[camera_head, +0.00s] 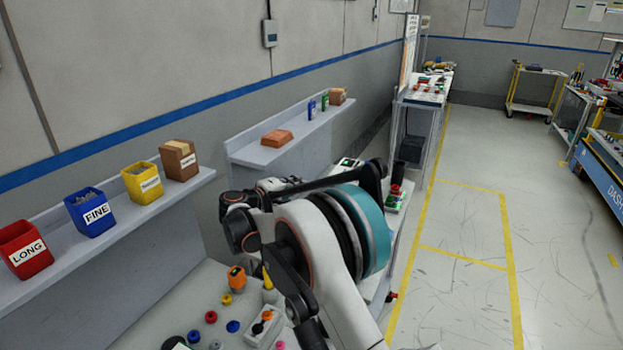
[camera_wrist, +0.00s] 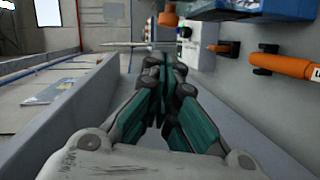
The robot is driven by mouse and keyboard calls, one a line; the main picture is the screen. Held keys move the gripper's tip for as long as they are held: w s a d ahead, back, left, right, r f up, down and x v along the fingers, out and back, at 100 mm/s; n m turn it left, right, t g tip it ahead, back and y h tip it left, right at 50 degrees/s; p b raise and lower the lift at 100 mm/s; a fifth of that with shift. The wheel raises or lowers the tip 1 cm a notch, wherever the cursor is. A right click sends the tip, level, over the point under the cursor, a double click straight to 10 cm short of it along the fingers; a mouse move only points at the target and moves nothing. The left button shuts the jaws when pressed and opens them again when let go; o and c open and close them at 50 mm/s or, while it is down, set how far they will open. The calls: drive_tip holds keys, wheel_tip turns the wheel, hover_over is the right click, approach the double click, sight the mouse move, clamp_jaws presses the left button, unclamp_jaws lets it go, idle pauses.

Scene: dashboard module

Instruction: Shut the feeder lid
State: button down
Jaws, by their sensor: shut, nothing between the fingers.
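I cannot clearly make out a feeder lid in either view; my arm covers much of the bench in the head view. In the wrist view my gripper (camera_wrist: 160,60) is shut and empty, with its green-padded fingers together. A blue-grey box-like part (camera_wrist: 255,8) is at the top right of that view, and I cannot tell whether it belongs to the feeder. A pale unit with dark round features (camera_wrist: 188,48) lies just right of the fingertips in the picture. I cannot tell whether the fingertips touch anything.
Orange-handled tools (camera_wrist: 285,66) lie at the right of the wrist view. In the head view, labelled bins, including a blue one (camera_head: 90,212), stand on a wall shelf. Coloured knobs, including a red one (camera_head: 211,317), are on the bench.

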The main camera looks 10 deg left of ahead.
drive_tip(key=w+d+f+t+h+b, duration=0.1)
drive_tip(key=w+d+b, duration=0.2)
drive_tip(key=w+d, duration=0.2)
drive_tip(key=shift+w+d+f, duration=0.15)
drive_tip(key=shift+w+f, duration=0.25)
drive_tip(key=shift+w, duration=0.8)
drive_tip(key=shift+d+r, duration=0.1)
